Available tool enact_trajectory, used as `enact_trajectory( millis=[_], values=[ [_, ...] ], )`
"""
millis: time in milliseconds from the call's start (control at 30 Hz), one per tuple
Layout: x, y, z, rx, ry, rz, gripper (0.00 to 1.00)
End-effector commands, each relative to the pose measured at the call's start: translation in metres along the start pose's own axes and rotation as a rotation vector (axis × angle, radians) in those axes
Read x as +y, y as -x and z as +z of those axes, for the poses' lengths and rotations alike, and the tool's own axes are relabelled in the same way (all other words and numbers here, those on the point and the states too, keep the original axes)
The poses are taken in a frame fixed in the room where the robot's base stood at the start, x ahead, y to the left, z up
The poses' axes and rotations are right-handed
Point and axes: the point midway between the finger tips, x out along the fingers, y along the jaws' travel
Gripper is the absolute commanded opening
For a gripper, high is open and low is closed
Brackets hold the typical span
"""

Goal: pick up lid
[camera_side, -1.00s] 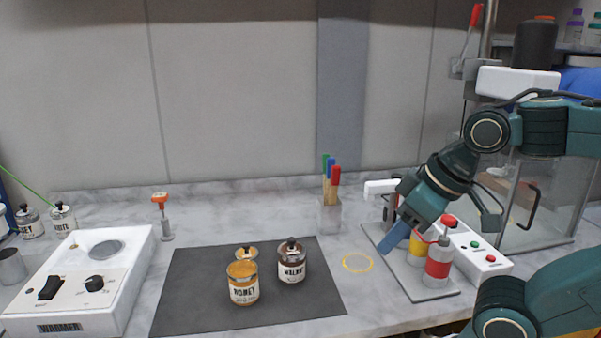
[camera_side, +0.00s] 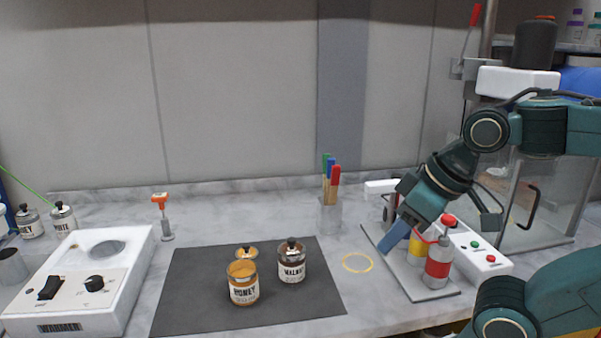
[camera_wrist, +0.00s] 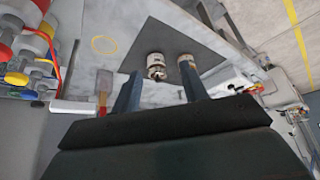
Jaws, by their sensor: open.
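A gold lid with a dark knob (camera_side: 246,252) lies on the dark mat (camera_side: 200,315), just behind an open honey jar (camera_side: 243,289), which partly hides it. A dark walnut jar (camera_side: 291,266) with its lid on stands to the right. My gripper (camera_side: 393,238) is over the plate with paint bottles, well right of the jars, pointing down and left. In the wrist view my gripper (camera_wrist: 160,92) shows two blue fingers spread apart with nothing between them. The walnut jar (camera_wrist: 156,68) and the honey jar (camera_wrist: 187,62) show beyond the fingertips; I cannot make out the loose lid there.
A white warmer (camera_side: 75,290) stands at the left. A cup of coloured sticks (camera_side: 329,215) stands behind the mat. Red and yellow bottles (camera_side: 437,265) are close by my gripper. A yellow ring (camera_side: 357,263) marks the counter between mat and plate. The counter behind the mat is mostly clear.

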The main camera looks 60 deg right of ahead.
Motion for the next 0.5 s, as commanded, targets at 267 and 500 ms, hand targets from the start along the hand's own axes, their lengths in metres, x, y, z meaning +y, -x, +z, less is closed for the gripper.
enact_trajectory(
  millis=[267,500],
  values=[
    [-0.002,0.003,-0.024,-0.027,0.067,-0.012,0.44],
    [-0.005,0.003,-0.073,-0.075,0.209,-0.041,0.44]
  ],
)
